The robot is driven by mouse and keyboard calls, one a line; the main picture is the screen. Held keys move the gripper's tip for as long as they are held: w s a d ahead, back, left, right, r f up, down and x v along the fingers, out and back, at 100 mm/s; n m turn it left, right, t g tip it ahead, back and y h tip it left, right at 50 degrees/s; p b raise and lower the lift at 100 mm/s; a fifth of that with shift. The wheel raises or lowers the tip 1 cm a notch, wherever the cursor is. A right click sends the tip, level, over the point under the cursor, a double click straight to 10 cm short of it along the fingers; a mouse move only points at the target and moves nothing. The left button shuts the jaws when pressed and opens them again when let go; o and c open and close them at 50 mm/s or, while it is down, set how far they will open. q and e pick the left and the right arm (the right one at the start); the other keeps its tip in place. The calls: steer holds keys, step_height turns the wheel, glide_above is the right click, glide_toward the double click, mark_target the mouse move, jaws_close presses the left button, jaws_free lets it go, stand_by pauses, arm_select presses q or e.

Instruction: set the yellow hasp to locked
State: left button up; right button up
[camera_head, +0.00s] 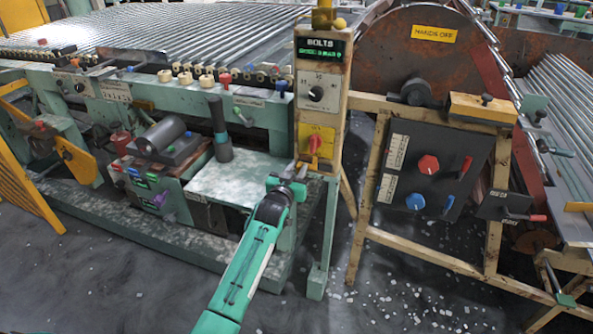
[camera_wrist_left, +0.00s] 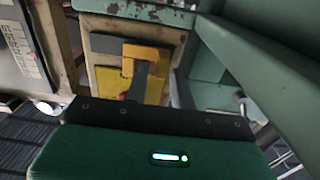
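The yellow hasp (camera_head: 318,142) is on the lower front of the upright "BOLTS" post, with a small orange-red part on it. In the left wrist view the hasp (camera_wrist_left: 147,60) shows as a yellow bracket over a yellow plate, beside a grey plate. My left gripper (camera_head: 295,180) reaches up from below and sits just under the hasp in the head view. In the left wrist view one dark upright finger shape (camera_wrist_left: 138,82) overlaps the lower part of the hasp. I cannot tell whether it touches the hasp or how far apart the fingers are. My right gripper is out of view.
Above the hasp on the post are a dial (camera_head: 316,93) and a lit display (camera_head: 321,47). A black panel (camera_head: 428,170) with red and blue knobs stands to the right. A green bench (camera_head: 240,180) is to the left. A green beam (camera_wrist_left: 265,60) crosses the wrist view's right side.

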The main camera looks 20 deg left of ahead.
mark_target(312, 161)
arm_select(q)
jaws_close()
steer(key=shift+d+p, duration=0.45)
steer(key=shift+d, duration=0.65)
steer(key=shift+s+d, duration=0.1)
steer(key=shift+d, duration=0.2)
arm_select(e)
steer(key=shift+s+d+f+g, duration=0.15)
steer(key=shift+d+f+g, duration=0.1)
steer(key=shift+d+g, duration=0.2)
arm_select(q)
steer(key=shift+o, duration=0.6)
jaws_free()
steer(key=shift+o, duration=0.9)
steer(key=shift+d, duration=0.15)
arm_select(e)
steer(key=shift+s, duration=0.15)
